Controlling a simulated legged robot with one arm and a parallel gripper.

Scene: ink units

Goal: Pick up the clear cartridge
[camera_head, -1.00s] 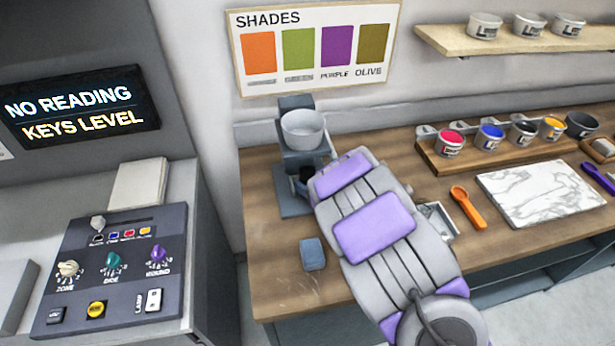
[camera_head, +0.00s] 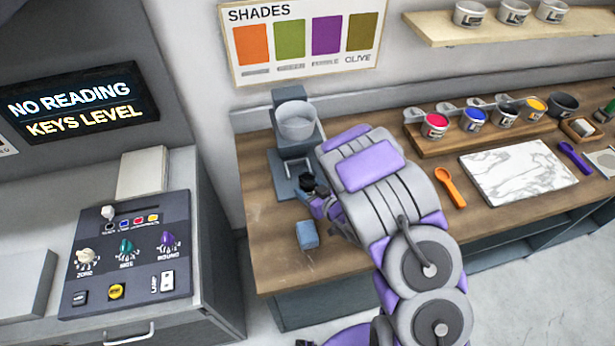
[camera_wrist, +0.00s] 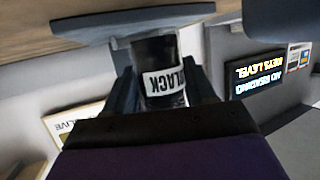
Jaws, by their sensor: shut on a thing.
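My gripper (camera_head: 314,192) is at the front of the grey dispenser stand (camera_head: 289,150). In the wrist view its two fingers (camera_wrist: 163,92) are shut on a dark cartridge with a white label reading BLACK (camera_wrist: 165,76). The cartridge's end meets or lies very close to the stand's grey base plate (camera_wrist: 135,20); I cannot tell if it touches. In the head view the cartridge shows only as a small dark shape (camera_head: 308,183). I cannot make out a clear cartridge in either view.
A pale cup (camera_head: 297,122) sits on the stand. A blue block (camera_head: 307,235) lies just in front of my gripper. An orange spoon (camera_head: 450,187), a marble slab (camera_head: 518,178) and a rack of ink pots (camera_head: 475,120) lie to the right. Bare wood shows at front left.

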